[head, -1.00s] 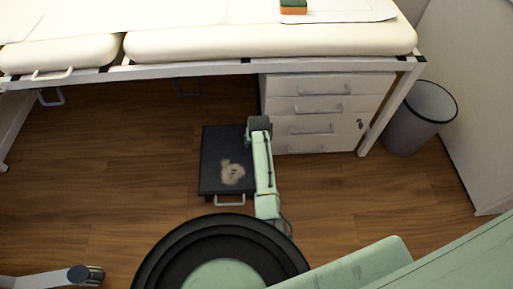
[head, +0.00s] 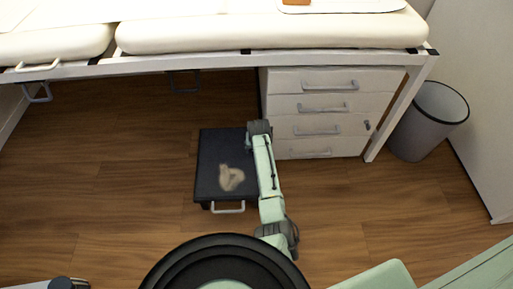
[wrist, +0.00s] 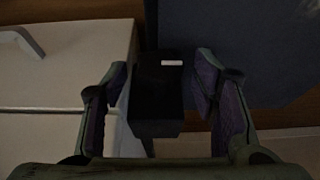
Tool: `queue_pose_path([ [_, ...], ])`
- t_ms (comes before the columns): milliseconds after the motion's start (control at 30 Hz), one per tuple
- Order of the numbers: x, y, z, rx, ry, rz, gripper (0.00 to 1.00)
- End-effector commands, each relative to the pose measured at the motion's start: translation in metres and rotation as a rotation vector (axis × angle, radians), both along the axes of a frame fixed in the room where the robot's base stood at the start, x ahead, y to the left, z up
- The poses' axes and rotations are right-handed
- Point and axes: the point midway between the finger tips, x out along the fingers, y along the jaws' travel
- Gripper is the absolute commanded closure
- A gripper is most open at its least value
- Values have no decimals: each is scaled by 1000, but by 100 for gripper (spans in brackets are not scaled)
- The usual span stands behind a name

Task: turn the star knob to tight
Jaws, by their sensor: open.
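I cannot make out a star knob for certain in either view. My gripper (head: 258,128) is low, at the right edge of a dark step stool (head: 213,155) and in front of the drawer unit. In the wrist view my gripper (wrist: 163,75) is open, its two fingers well apart. A black block (wrist: 158,105) with a small white mark shows between the fingers; I cannot tell what it is or whether they touch it. A small dark fitting (head: 367,125) sits at the right of the drawer unit's front, away from my gripper.
The white drawer unit (head: 335,130) stands under a padded couch (head: 270,34), beside its right leg. It also shows in the wrist view (wrist: 60,75). A grey bin (head: 428,125) stands right of it. A pale patch (head: 231,178) lies on the stool. Wooden floor is clear at left.

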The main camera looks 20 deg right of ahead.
Motion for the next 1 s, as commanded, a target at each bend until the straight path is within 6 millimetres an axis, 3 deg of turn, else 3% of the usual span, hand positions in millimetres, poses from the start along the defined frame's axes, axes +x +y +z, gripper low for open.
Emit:
queue_pose_path([
  [733,0,0,0,0,0,0,94],
  [1000,-1,-1,0,30,-8,-1,94],
])
